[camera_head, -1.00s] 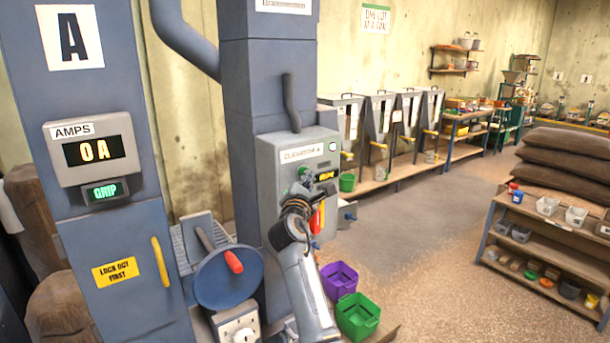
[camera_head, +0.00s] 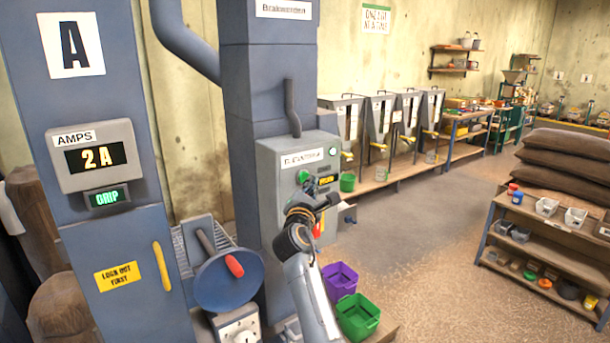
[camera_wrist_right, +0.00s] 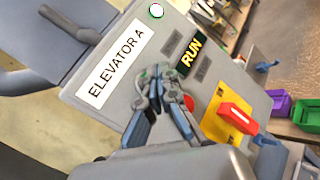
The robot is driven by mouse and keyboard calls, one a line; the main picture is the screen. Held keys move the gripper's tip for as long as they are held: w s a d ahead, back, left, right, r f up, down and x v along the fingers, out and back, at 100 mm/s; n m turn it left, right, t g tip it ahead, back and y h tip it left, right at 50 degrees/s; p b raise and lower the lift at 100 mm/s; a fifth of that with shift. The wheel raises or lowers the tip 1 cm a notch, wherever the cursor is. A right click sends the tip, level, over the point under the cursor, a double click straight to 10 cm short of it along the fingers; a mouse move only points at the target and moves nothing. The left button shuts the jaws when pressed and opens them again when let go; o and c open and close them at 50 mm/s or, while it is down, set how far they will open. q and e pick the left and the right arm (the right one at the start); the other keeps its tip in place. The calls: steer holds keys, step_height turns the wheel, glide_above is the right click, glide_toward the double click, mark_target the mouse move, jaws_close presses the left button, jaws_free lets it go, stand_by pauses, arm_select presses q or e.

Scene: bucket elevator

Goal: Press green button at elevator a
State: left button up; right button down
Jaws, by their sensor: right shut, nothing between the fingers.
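The grey control box (camera_head: 290,160) labelled Elevator A stands on the blue-grey column. The green button (camera_head: 303,177) shows on its face in the head view, left of a small display (camera_head: 327,181). In the right wrist view the display (camera_wrist_right: 189,57) reads RUN, and a round lamp (camera_wrist_right: 156,11) above it glows whitish green. My right gripper (camera_head: 322,199) is shut and empty, just in front of and below the green button, apart from it in the head view. In the right wrist view the gripper (camera_wrist_right: 163,76) largely covers the green button. My left gripper is out of view.
A red button (camera_wrist_right: 189,102) and a red lever (camera_wrist_right: 238,116) on a yellow plate sit close to my right fingers. The amps meter (camera_head: 95,158) reads 2 A. Purple (camera_head: 340,278) and green (camera_head: 357,316) bins stand below.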

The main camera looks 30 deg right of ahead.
steer(key=s+p, duration=0.4)
steer(key=s, duration=0.1)
steer(key=shift+d, duration=0.15)
stand_by(0.3)
stand_by(0.6)
